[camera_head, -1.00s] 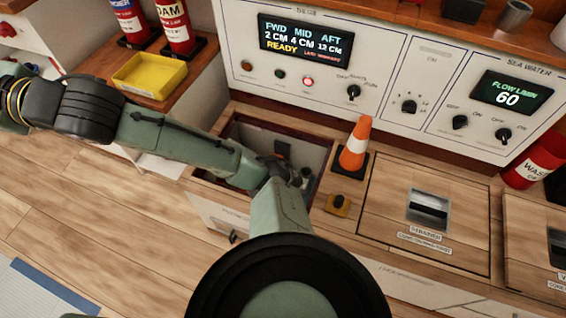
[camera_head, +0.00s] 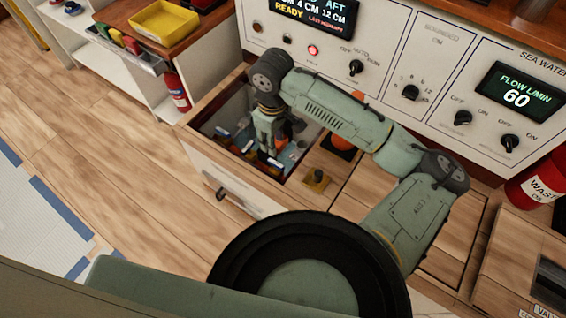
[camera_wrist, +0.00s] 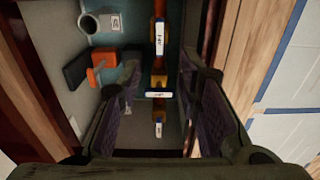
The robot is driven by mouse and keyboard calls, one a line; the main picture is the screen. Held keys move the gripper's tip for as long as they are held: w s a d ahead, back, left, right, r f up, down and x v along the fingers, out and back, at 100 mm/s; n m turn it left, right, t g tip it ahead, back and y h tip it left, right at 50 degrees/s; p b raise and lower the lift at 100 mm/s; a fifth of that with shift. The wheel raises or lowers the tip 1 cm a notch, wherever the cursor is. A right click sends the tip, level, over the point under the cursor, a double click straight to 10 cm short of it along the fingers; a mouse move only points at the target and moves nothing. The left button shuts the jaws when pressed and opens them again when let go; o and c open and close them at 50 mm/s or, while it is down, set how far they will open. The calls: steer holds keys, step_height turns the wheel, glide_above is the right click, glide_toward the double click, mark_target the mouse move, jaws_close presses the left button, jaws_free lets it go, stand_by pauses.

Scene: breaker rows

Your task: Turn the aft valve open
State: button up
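The open compartment (camera_head: 203,133) in the counter holds a row of small valves with white labels, partly hidden by my arm. In the wrist view, orange-brown valve bodies with white tags line up on a pipe: an upper one (camera_wrist: 159,35), a middle one (camera_wrist: 159,82) and a lower one (camera_wrist: 158,117). The tags are too small to read, so I cannot tell which is the aft valve. My gripper (camera_wrist: 160,108) is open, its two fingers apart on either side of the row. In the head view my gripper (camera_head: 268,150) points down into the compartment.
In the wrist view an orange-and-black piece (camera_wrist: 96,70) and a grey cup-like part (camera_wrist: 90,22) lie left of the pipe. The control panel (camera_head: 432,60) stands behind. Wooden rims close in both sides.

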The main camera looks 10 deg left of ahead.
mark_target(277, 164)
steer(key=f, duration=0.7)
steer(key=f+b, duration=0.1)
steer(key=f, duration=0.3)
steer(key=shift+d, duration=0.3)
steer(key=shift+c, duration=0.4)
jaws_close()
steer(key=shift+s, duration=0.1)
